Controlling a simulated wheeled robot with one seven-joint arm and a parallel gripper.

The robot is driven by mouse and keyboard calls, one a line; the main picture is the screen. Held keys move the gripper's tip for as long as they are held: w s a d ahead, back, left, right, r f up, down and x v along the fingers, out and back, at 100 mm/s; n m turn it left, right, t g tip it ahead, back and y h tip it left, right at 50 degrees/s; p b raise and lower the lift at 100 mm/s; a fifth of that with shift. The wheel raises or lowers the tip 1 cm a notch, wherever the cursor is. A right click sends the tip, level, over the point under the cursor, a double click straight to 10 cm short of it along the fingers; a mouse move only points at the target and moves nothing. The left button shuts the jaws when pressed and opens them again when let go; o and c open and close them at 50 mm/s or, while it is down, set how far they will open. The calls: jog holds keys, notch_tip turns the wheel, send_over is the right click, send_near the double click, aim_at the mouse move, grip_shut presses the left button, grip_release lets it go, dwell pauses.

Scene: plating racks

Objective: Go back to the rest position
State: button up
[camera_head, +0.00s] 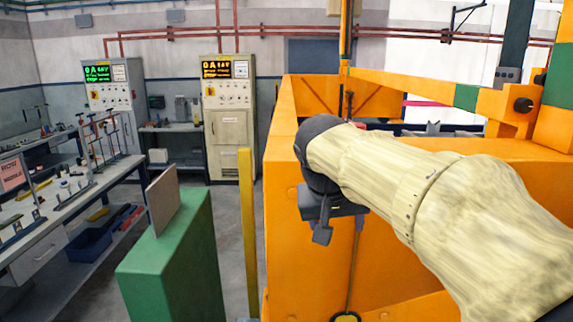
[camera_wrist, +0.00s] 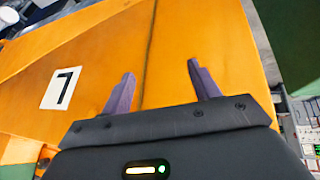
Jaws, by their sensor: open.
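My gripper (camera_wrist: 160,88) shows in the wrist view with its two purple-grey fingers spread wide apart and nothing between them. Behind the fingers is an orange tank wall (camera_wrist: 190,40) with a white plate marked with a black 7 (camera_wrist: 63,88). In the head view my arm, in a cream cover, reaches from the lower right towards the middle. Its dark wrist end hangs in front of the orange tank (camera_head: 400,265). The gripper's fingertips are hard to make out in the head view.
A green block (camera_head: 172,265) with a thin upright panel (camera_head: 162,200) and a yellow post (camera_head: 248,235) stand left of the tank. A workbench (camera_head: 75,205) with racks lines the left. Two control cabinets (camera_head: 112,95) (camera_head: 229,120) stand at the back.

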jog(key=s+d+f+g+y+b, duration=0.1)
jog(key=s+f, duration=0.3)
jog(key=f, duration=0.6)
jog(key=s+d+f+g+b, duration=0.1)
jog(key=s+d+f, duration=0.2)
jog(key=f, duration=0.8)
jog(key=s+d+f+y+b, duration=0.1)
jog(key=s+d+f+b, duration=0.1)
jog(key=s+f, duration=0.4)
notch_tip(320, 180, down, 6)
jog(key=shift+r+n+g+y, duration=0.25)
jog(key=shift+n+g+y, duration=0.05)
jog(key=shift+g, duration=0.1)
jog(key=shift+w, duration=0.2)
jog(key=shift+s+d, duration=0.15)
jog(key=shift+d, duration=0.1)
jog(key=shift+s+a, duration=0.1)
jog(key=shift+a, duration=0.05)
jog(key=shift+c, duration=0.2)
